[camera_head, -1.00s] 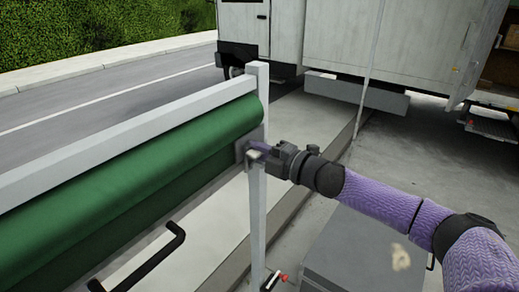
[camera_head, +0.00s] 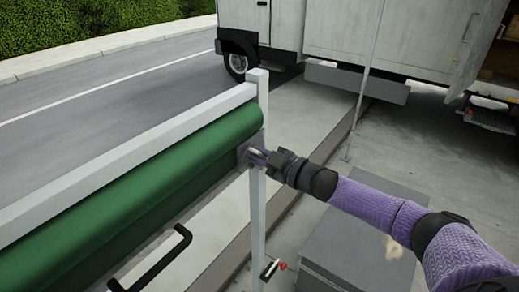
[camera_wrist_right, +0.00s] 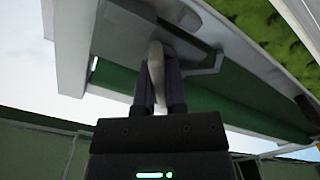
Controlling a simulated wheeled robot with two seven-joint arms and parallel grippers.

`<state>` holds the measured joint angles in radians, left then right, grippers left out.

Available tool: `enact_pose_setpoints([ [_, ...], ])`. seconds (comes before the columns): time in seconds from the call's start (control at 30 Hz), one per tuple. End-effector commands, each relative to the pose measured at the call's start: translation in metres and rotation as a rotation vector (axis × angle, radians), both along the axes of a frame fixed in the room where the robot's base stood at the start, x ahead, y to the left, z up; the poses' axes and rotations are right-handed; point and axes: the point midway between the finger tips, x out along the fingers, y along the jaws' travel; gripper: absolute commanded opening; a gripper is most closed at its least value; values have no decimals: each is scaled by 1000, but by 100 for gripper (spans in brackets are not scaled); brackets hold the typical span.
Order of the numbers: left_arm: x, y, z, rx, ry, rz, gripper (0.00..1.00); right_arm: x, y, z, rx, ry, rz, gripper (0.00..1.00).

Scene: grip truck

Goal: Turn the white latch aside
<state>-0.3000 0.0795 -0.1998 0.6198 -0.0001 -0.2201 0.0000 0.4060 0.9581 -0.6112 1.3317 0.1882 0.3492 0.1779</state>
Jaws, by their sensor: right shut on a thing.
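The white latch (camera_wrist_right: 156,68) shows in the right wrist view as a pale, narrow piece between the fingers of my right gripper (camera_wrist_right: 157,90). In the head view my right gripper (camera_head: 258,156) is at the white post (camera_head: 258,190), at the end of the green roll (camera_head: 215,140). Its fingers are shut on the latch, which is mostly hidden there. A grey plate (camera_head: 243,153) sits beside the fingertips at the roll's end. My left gripper is not in view.
A black handle (camera_head: 165,262) sticks out below the roll. A small crank with a red knob (camera_head: 283,266) is low on the post. A grey box (camera_head: 365,235) stands on the ground under my right arm. A white truck (camera_head: 380,40) is behind.

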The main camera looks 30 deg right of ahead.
Motion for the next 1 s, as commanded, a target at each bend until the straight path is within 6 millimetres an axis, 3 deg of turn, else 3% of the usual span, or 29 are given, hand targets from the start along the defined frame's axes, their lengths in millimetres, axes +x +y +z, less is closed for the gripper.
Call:
enact_pose_setpoints([
  [0.5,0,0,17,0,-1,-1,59,0,0,0,410,173,-1,0],
  [1.0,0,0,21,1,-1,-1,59,0,0,-1,599,250,0,0],
])
